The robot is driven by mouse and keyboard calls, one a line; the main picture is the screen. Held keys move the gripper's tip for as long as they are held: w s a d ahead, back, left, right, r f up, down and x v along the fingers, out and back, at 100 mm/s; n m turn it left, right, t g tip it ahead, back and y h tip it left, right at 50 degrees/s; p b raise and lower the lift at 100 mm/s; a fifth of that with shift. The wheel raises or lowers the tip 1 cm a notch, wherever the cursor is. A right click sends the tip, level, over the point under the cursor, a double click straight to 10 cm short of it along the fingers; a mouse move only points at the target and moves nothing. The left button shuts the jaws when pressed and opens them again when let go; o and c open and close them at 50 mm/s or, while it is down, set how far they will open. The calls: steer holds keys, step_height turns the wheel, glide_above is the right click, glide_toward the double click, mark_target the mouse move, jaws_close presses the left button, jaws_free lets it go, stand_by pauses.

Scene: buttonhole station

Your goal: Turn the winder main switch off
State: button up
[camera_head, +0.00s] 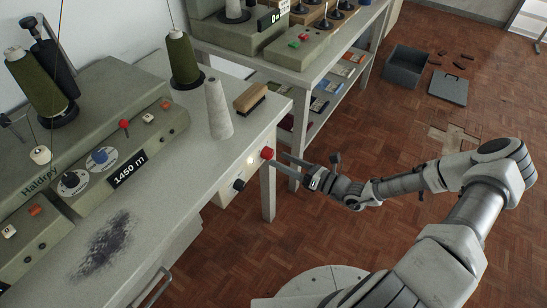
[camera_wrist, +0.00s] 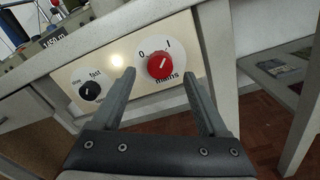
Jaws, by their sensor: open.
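The winder main switch is a red rotary knob (camera_wrist: 160,67) on a round white plate marked 0, I and "mains". Its pale pointer line appears tilted toward the I. In the head view the red knob (camera_head: 267,153) sticks out of the front panel at the end of the winder table. My gripper (camera_head: 280,161) is open and just in front of the knob. In the wrist view the two fingers of my gripper (camera_wrist: 159,73) stand apart to the left and right of the knob, with nothing held. I cannot tell whether either finger touches it.
A black knob (camera_wrist: 90,91) marked "fast" sits left on the same panel (camera_wrist: 122,60), with a glowing lamp (camera_head: 250,160) between the knobs. The table (camera_head: 190,165) holds thread cones and a brush (camera_head: 250,98). A shelf unit stands behind.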

mark_target(271, 155)
steer(key=shift+x, duration=1.95)
jaws_close()
